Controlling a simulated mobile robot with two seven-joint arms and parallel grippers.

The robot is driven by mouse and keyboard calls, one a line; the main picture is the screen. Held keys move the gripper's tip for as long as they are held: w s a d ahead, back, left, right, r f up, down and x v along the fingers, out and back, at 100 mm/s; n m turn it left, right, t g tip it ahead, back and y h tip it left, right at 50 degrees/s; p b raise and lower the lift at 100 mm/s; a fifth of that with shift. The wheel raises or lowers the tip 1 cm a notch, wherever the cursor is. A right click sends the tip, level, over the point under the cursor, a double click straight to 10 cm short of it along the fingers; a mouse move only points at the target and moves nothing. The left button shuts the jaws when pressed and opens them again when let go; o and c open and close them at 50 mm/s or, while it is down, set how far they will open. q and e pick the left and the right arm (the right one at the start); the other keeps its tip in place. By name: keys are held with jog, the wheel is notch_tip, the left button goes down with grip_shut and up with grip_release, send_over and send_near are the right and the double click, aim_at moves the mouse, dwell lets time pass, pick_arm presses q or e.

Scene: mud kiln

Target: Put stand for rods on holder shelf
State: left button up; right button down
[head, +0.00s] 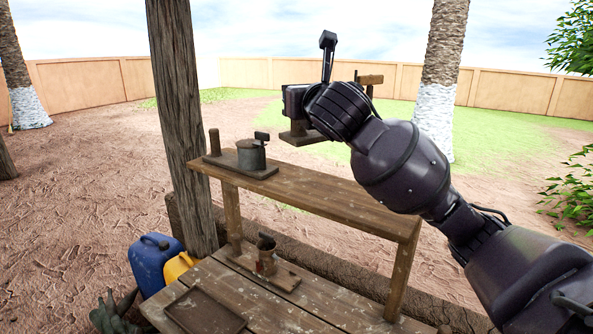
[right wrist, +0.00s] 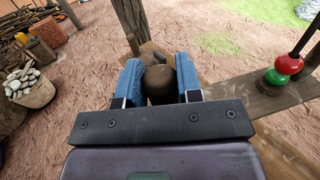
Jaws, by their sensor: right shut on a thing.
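My right gripper (right wrist: 161,78) is shut on a brown, rounded piece (right wrist: 159,86) between its blue finger pads. In the head view the right gripper (head: 296,103) is over the far side of the raised wooden shelf (head: 320,192). A flat wooden base (head: 302,137) shows below it, apparently part of the held stand; the arm hides much of it. I cannot tell whether the base touches the shelf. A wooden block on a post (head: 370,79) shows just behind the wrist; I cannot tell if it belongs to the held stand. My left gripper is not in view.
A metal pot (head: 251,155) on a wooden base occupies the shelf's left end. The visible middle and right are bare. A tray (head: 205,311) and small holder (head: 266,262) lie on the lower bench. Red (right wrist: 289,64) and green (right wrist: 275,77) balls stand right.

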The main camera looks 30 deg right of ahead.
aim_at(299, 145)
notch_tip(299, 145, down, 10)
jog(key=shift+f, duration=2.9)
jog(key=c, duration=0.8)
grip_release()
